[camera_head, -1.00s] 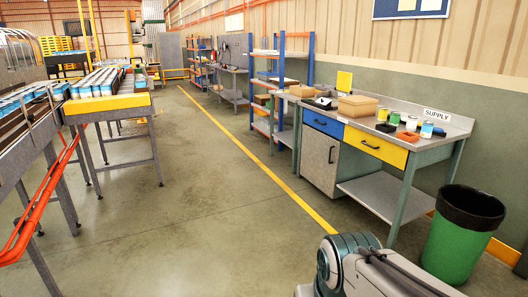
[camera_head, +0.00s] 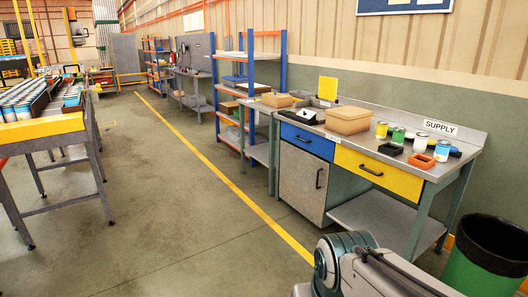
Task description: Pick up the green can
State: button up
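The green can (camera_head: 398,135) stands upright on the supply bench's grey top (camera_head: 370,113), toward the right end. A yellow can (camera_head: 381,130) is just left of it, and a white can (camera_head: 420,143) is to its right. A blue and white can (camera_head: 442,150) stands further right, near the bench's right edge. Part of my arm shows at the bottom of the picture, well below and in front of the bench. My gripper is not in view.
A black tray (camera_head: 390,150) and an orange tray (camera_head: 421,161) lie in front of the cans. A cardboard box (camera_head: 347,120) sits to their left. A green bin (camera_head: 484,262) stands at the bench's right. A conveyor (camera_head: 45,131) is at left. Open floor (camera_head: 170,210) lies between.

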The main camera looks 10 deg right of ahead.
aim_at(398, 133)
jog(key=z, duration=0.3)
jog(key=i, duration=1.9)
jog(key=z, duration=0.9)
jog(key=i, duration=1.75)
jog(key=z, duration=0.4)
jog(key=i, duration=0.4)
jog(key=z, duration=0.15)
